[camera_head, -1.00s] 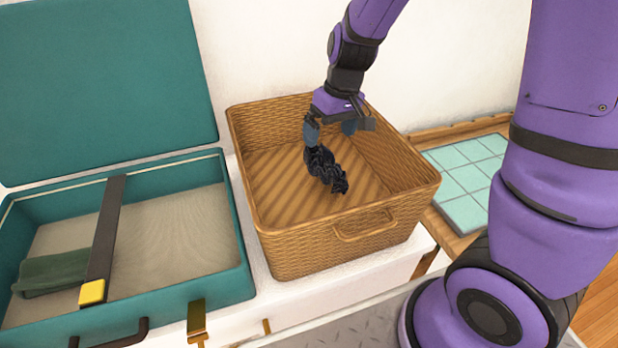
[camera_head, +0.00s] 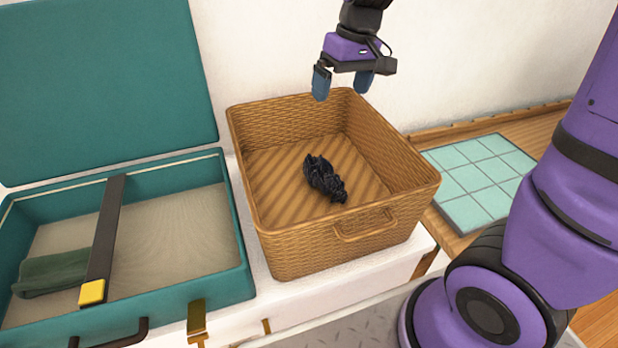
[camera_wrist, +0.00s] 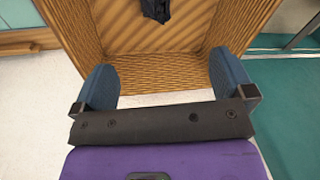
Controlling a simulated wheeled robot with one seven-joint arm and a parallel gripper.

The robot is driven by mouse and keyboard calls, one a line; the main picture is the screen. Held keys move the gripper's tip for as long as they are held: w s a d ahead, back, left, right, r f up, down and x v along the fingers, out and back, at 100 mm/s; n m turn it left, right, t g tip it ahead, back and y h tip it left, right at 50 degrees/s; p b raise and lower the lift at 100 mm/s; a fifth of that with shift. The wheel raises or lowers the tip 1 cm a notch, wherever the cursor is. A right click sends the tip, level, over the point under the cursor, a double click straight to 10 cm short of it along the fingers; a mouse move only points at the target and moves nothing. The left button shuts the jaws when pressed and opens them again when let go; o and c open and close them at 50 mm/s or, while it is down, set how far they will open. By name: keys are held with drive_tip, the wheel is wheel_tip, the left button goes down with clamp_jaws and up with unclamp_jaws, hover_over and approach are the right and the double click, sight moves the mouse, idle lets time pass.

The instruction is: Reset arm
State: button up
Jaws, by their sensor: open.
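My gripper (camera_head: 342,83) is open and empty, raised above the back of the wicker basket (camera_head: 352,236). Its blue fingers stand wide apart, and in the wrist view my gripper (camera_wrist: 165,85) has nothing between them. A crumpled black cloth-like item (camera_head: 324,179) lies on the basket floor, apart from the gripper. This black item also shows at the top edge of the wrist view (camera_wrist: 157,9), partly cut off.
An open teal suitcase (camera_head: 232,250) lies left of the basket, with a dark strap (camera_head: 105,235) and a folded green cloth (camera_head: 52,271) inside. A tiled teal board (camera_head: 482,180) lies to the right. The white wall is close behind the basket.

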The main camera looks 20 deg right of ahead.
drive_tip(key=shift+r, duration=0.25)
drive_tip(key=s+d+r+m+t, duration=0.1)
drive_tip(key=s+r, duration=0.2)
drive_tip(key=s, duration=0.3)
drive_tip(key=s+d+r+m+t+h, duration=0.1)
drive_tip(key=s+d+r+t, duration=0.1)
drive_tip(key=s, duration=0.5)
drive_tip(key=s+d+r+m+t, duration=0.1)
drive_tip(key=s+r, duration=0.3)
drive_tip(key=s, duration=0.3)
drive_tip(key=shift+s+d+t+h, duration=0.15)
drive_tip(key=shift+d+t+h, duration=0.15)
drive_tip(key=shift+t+h, duration=0.1)
drive_tip(key=shift+r, duration=0.1)
idle(0.8)
